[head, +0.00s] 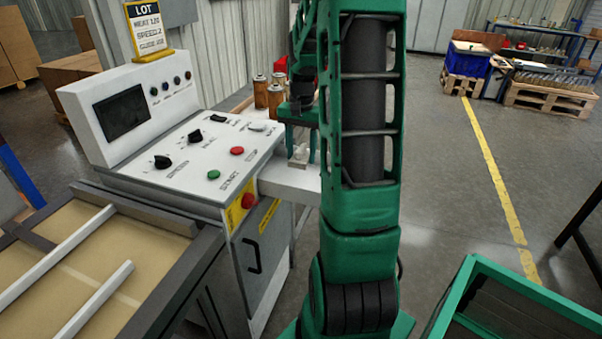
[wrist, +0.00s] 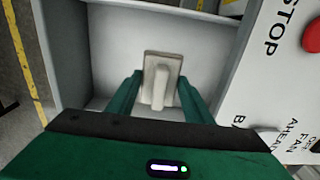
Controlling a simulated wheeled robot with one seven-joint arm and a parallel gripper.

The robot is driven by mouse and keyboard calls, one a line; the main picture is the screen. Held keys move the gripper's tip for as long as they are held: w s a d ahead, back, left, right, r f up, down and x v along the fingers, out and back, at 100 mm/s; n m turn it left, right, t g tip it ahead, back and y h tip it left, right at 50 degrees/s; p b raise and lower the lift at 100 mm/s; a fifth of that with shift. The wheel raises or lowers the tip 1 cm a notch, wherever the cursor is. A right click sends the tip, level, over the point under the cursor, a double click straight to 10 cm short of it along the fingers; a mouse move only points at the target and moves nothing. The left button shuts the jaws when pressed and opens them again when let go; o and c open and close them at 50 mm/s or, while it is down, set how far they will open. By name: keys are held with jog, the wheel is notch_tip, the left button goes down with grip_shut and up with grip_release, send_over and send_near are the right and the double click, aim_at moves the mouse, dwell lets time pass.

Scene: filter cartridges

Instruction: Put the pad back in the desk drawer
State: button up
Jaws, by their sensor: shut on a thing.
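The pad (wrist: 162,66) is a pale beige block with a raised grip along its middle. In the wrist view it sits between the two green fingertips of my gripper (wrist: 161,78), which is shut on it. The open desk drawer (wrist: 88,50) is a light grey tray, and the pad is over its inside. I cannot tell whether the pad touches the drawer floor. In the head view the pad (head: 299,155) shows small below my gripper (head: 302,146), over the drawer (head: 288,184) at the right side of the console; my arm hides part of the drawer.
The console (head: 180,160) with knobs and buttons stands directly left of the drawer. Several brown cylinders (head: 261,92) stand behind the drawer. A framed table (head: 90,255) is at the lower left, and a green crate (head: 500,310) at the lower right.

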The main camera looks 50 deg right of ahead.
aim_at(301, 148)
jog(key=shift+f, duration=3.35)
jog(key=o, duration=1.1)
jog(key=shift+f, duration=0.1)
notch_tip(301, 148, up, 11)
jog(key=shift+r, duration=0.15)
jog(key=shift+s+a+r, duration=0.1)
jog(key=shift+r, duration=0.4)
jog(key=s+a+n, duration=0.7)
jog(key=s+a, duration=1.2)
jog(key=s, duration=0.2)
jog(key=shift+s+r, duration=0.15)
jog(key=shift+s, duration=0.05)
